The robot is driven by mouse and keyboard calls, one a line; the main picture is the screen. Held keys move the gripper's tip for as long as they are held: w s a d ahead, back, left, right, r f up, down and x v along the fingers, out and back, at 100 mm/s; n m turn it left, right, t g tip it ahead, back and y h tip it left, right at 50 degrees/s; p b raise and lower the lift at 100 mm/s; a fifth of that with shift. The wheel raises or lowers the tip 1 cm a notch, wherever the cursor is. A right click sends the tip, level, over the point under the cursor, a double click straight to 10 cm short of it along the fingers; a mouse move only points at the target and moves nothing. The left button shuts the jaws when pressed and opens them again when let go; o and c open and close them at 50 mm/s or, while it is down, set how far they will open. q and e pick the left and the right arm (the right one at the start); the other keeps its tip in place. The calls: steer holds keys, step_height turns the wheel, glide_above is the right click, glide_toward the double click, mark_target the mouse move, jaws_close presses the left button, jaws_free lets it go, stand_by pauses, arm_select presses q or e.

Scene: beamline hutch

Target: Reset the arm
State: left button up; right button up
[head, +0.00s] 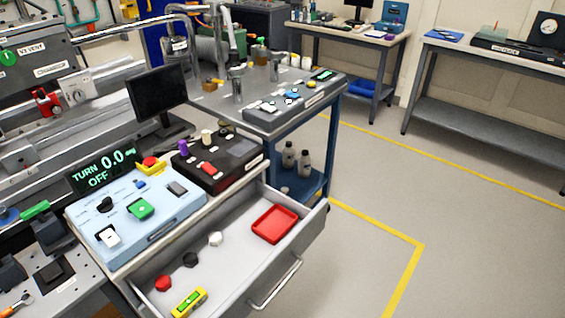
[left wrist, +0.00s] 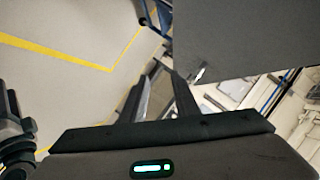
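A light-blue control box (head: 160,222) stands on the bench in the head view. Its black display (head: 105,170) reads TURN 0.0 and OFF in green. On its top are a green rocker (head: 141,208), a white switch (head: 109,238), a black knob (head: 104,204), and a red button (head: 151,161) on a yellow base. Neither gripper shows in the head view. My left gripper (left wrist: 162,95) shows in the left wrist view with its two fingers apart and nothing visible between them. It is away from the control box. My right gripper cannot be made out.
An open drawer (head: 233,288) below the box holds a red tray (head: 275,224), a yellow-green level (head: 189,302) and several small knobs. A black box (head: 221,164) and a monitor (head: 156,93) stand behind. A blue-framed cart (head: 333,150) adjoins. Floor at right is clear.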

arm_select(q)
steer(key=s+a+f+n+g+y, duration=0.1)
steer(key=s+a+f+n+g, duration=0.1)
steer(key=f, duration=0.9)
steer(key=s+a+f+n+g+y+p, duration=0.1)
steer(key=s+a+f+n+g, duration=0.2)
steer(key=f, duration=0.8)
steer(key=s+a+f+n+g+y, duration=0.1)
steer(key=s+a+f+n+g, duration=0.2)
steer(key=a+f+n, duration=0.3)
step_height(320, 180, down, 5)
steer(key=shift+s+a+f+p, duration=0.2)
steer(key=shift+a+p, duration=0.15)
steer(key=shift+a, duration=0.7)
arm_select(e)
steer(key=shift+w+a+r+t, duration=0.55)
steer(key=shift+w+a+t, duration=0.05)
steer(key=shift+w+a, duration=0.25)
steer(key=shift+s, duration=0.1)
